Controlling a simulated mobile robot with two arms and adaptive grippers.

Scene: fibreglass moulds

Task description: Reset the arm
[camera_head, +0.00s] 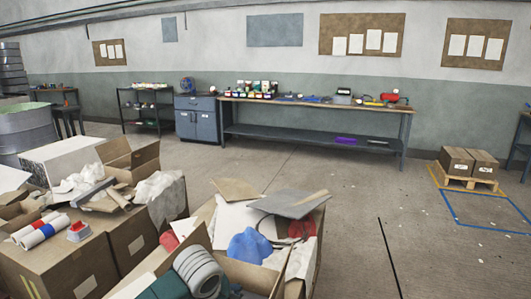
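Neither of my grippers shows in the head view, and no part of my arms can be made out. The view looks over a workshop room with cardboard boxes close in front.
Open cardboard boxes (130,236) full of scrap fill the lower left and centre. A long workbench (312,102) and a blue cabinet (196,118) stand along the back wall. A pallet with boxes (468,181) sits at right. The floor (365,215) at centre right is mostly clear.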

